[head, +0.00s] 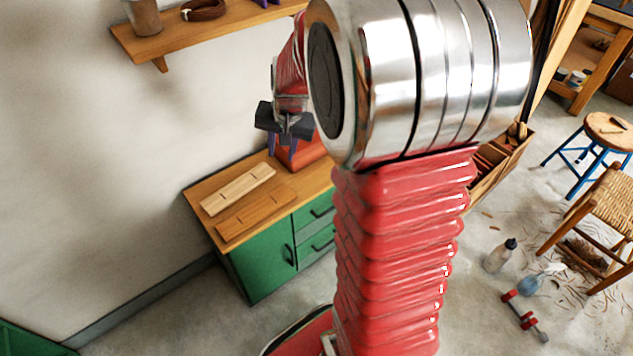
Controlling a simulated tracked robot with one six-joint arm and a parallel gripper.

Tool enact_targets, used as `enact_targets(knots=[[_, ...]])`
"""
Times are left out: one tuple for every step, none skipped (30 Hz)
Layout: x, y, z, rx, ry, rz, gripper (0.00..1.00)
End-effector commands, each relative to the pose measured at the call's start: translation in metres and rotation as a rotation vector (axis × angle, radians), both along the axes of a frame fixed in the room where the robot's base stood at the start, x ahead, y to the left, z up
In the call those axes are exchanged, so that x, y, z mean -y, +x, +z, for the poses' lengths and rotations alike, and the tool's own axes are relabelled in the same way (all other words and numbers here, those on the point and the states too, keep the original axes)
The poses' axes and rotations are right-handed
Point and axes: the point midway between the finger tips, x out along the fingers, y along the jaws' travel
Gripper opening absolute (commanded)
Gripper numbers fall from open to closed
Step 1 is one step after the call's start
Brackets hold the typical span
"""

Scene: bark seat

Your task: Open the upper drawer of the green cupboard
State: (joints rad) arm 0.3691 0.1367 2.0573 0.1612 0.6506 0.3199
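The green cupboard (262,270) stands against the wall with a wooden top. Its upper drawer (307,217) is at the right of its front, with a dark handle (322,211), and looks shut. The lower drawer (316,247) below it also looks shut. The right ends of both drawers are hidden behind my arm. My gripper (283,152) points down above the back of the cupboard top in the picture, apart from the upper drawer's handle. Its two purple fingers are spread, with nothing seen between them.
Two wooden boards (237,190) and an orange-red object (305,157) lie on the cupboard top. A wall shelf (205,36) is above. Floor before the cupboard looks clear.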

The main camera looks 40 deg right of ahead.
Motion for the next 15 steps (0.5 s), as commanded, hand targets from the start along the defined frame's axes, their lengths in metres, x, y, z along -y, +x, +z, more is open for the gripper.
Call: enact_targets(knots=[[0.012,0.005,-0.013,-0.011,0.013,-0.034,0.29],[0.018,0.008,-0.019,-0.014,0.020,-0.053,0.29],[0.026,0.011,-0.028,-0.018,0.028,-0.079,0.29],[0.033,0.014,-0.035,-0.021,0.035,-0.100,0.29],[0.039,0.016,-0.042,-0.025,0.040,-0.119,0.29],[0.047,0.019,-0.051,-0.029,0.048,-0.144,0.29],[0.054,0.021,-0.059,-0.032,0.055,-0.165,0.29],[0.060,0.023,-0.066,-0.036,0.062,-0.185,0.29],[0.069,0.025,-0.076,-0.039,0.070,-0.211,0.29],[0.075,0.026,-0.084,-0.043,0.076,-0.231,0.29],[0.082,0.027,-0.092,-0.046,0.082,-0.250,0.29],[0.090,0.029,-0.102,-0.050,0.091,-0.277,0.29],[0.097,0.029,-0.111,-0.054,0.096,-0.298,0.29],[0.103,0.030,-0.119,-0.057,0.102,-0.318,0.29],[0.111,0.030,-0.130,-0.061,0.111,-0.345,0.29]])
